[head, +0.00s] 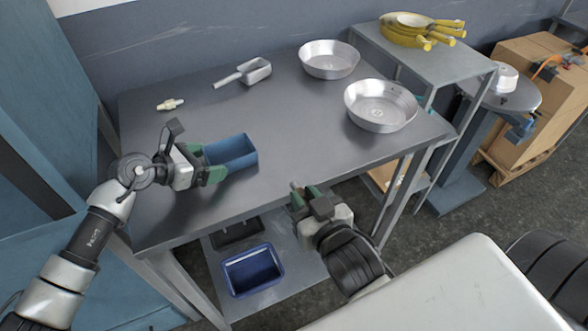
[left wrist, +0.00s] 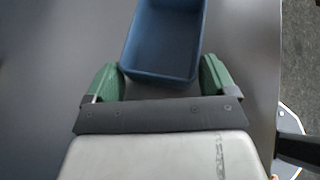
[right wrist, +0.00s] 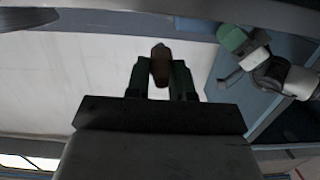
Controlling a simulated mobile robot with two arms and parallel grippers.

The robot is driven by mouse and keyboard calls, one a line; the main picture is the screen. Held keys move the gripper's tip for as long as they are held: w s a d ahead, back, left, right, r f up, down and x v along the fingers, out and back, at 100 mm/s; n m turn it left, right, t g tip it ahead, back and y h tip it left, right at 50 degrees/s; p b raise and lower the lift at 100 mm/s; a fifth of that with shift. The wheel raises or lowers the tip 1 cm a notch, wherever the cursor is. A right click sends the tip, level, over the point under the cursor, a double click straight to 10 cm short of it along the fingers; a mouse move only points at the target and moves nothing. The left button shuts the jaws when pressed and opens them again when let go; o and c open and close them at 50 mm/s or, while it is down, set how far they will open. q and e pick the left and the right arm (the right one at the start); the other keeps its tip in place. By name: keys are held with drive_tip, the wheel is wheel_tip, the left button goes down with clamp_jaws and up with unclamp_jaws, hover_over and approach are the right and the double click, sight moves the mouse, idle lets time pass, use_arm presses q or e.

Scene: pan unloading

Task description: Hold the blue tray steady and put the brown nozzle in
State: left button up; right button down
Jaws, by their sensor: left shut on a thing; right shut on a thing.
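The blue tray (head: 240,151) lies on the grey table, left of its middle, and looks empty. My left gripper (head: 207,162) is shut on the tray's near end, one green finger on each side; the left wrist view shows the tray (left wrist: 163,38) between the fingers (left wrist: 158,80). My right gripper (head: 304,192) is off the table's front edge, to the right of the tray and apart from it. It is shut on the brown nozzle (right wrist: 160,64), which sticks out between its fingertips in the right wrist view. In the head view only a small part of the nozzle shows.
Two metal pans (head: 329,58) (head: 381,108), a scoop (head: 246,73) and a small cream-coloured piece (head: 170,104) lie on the table. A darker blue bin (head: 253,270) stands on the lower shelf. The table between tray and pans is clear.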

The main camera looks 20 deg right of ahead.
use_arm(q)
drive_tip(key=shift+w, duration=0.1)
use_arm(e)
drive_tip(key=w+a+r+g, duration=0.1)
drive_tip(key=w, duration=0.2)
drive_tip(key=w+a+r, duration=0.1)
drive_tip(key=w, duration=0.3)
drive_tip(key=w+a+r+n+g+y, duration=0.1)
drive_tip(key=w+a, duration=0.1)
drive_tip(key=w, duration=0.1)
drive_tip(key=shift+w+r+g, duration=0.2)
drive_tip(key=shift+w+g, duration=0.1)
drive_tip(key=shift+w, duration=0.1)
drive_tip(key=w+a+r+n+g, duration=0.2)
drive_tip(key=w+a+r+g, duration=0.55)
drive_tip(key=w+r, duration=0.65)
use_arm(q)
drive_tip(key=shift+a, duration=0.1)
drive_tip(key=shift+d, duration=0.2)
drive_tip(key=shift+a, duration=0.15)
use_arm(e)
drive_tip(key=n+g+h, duration=0.1)
drive_tip(key=n+g, duration=0.5)
hover_over(228, 158)
drive_tip(key=shift+f, duration=5.95)
drive_tip(key=shift+s, duration=0.1)
drive_tip(key=shift+f, duration=1.5)
